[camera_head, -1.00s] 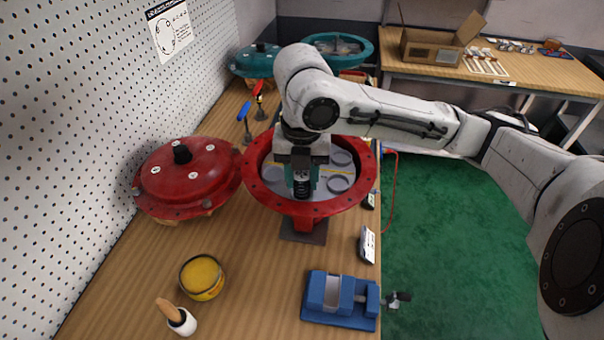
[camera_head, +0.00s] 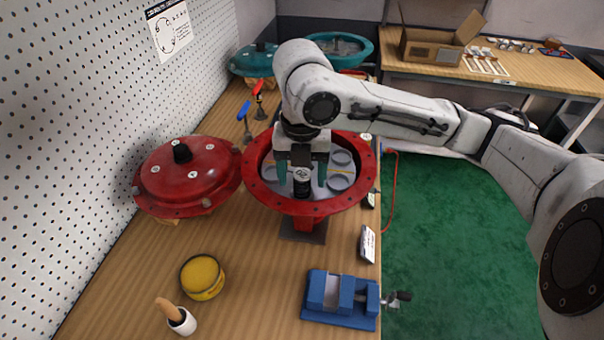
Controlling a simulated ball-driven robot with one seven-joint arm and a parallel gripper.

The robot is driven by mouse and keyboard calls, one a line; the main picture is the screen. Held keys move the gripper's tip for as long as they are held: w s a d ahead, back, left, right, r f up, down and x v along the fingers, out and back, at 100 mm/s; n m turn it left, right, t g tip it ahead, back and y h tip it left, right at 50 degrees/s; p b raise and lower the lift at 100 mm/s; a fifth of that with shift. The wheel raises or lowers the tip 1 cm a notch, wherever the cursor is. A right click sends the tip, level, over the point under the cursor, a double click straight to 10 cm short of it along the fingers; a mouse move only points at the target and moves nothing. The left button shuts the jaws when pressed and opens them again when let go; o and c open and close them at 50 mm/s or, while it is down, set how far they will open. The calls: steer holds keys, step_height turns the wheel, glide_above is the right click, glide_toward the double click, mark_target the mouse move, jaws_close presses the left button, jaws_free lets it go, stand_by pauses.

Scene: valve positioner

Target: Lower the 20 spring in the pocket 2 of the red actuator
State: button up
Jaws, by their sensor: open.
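The red actuator (camera_head: 272,201) stands open on the workbench, with a grey inside that has several round pockets (camera_head: 340,182). A dark spring (camera_head: 302,187) with a pale top stands upright in the front part of the actuator; its lower end and the pocket under it are hidden. I cannot read its number. My gripper (camera_head: 302,178) points down over the actuator, open, with its green-tipped fingers apart on both sides of the spring and not visibly touching it.
A red domed cover (camera_head: 187,177) lies left of the actuator. A yellow tin (camera_head: 202,277), a brush in a white pot (camera_head: 180,320) and a blue vise (camera_head: 340,299) are in front. Teal actuator parts (camera_head: 340,47) stand behind. The bench between tin and vise is clear.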

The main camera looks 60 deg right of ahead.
step_height(320, 180, up, 10)
stand_by(0.4)
stand_by(0.6)
